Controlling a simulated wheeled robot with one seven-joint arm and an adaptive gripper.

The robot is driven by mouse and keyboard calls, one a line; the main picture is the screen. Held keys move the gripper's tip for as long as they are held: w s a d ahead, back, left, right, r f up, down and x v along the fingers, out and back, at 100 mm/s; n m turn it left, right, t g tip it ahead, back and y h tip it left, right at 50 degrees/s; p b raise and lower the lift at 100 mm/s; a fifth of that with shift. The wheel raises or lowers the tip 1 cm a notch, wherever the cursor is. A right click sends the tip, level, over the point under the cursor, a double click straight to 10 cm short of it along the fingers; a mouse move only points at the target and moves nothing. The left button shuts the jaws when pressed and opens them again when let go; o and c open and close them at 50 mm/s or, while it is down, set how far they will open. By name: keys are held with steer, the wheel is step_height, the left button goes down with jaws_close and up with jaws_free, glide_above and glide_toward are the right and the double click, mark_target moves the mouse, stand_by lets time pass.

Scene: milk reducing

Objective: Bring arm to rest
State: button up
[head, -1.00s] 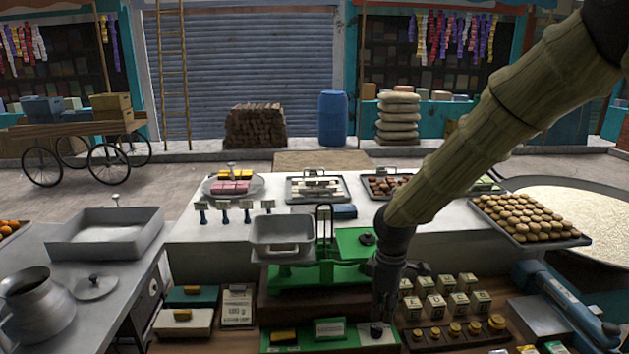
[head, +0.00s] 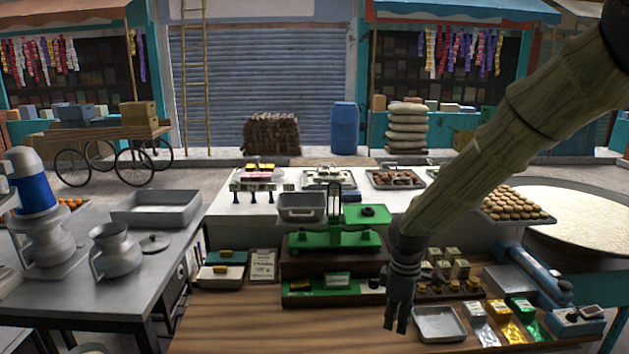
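My arm (head: 510,120) comes down from the upper right of the head view, in a tan ribbed sleeve. My gripper (head: 396,328) is dark and points down over the wooden counter (head: 270,325), just left of a small metal tray (head: 440,324). Its two fingertips look close together, with nothing seen between them, but at this size I cannot tell whether they are open or shut. How high it hangs above the counter is also unclear.
A green balance scale (head: 335,238) with a metal pan stands behind and left of my gripper. Small boxes, weights and coloured packets (head: 510,331) sit to the right. A blue device (head: 535,275) lies further right. The wooden counter's left part is clear.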

steer(key=s+a+f+m+y+b, duration=0.15)
steer(key=s+f, duration=0.35)
steer(key=f, duration=0.5)
steer(key=s+f+m+b, duration=0.1)
steer(key=s+f+m, duration=0.3)
steer(key=f, duration=0.6)
steer(key=s+f+m+b, duration=0.1)
steer(key=s+f, duration=0.5)
steer(key=f, duration=0.3)
steer(key=s+d+f+m+b, duration=0.2)
steer(key=s+f, duration=0.5)
steer(key=s, duration=0.4)
steer(key=s+d+f+m+h+b, duration=0.1)
steer(key=s+d+f+m, duration=0.2)
steer(key=s+f, duration=0.4)
steer(key=s+m, duration=0.1)
steer(key=s, duration=0.2)
steer(key=shift+s+d+f+m+b, duration=0.15)
steer(key=shift+s+f+m+b, duration=0.2)
steer(key=shift+s+f+b, duration=0.05)
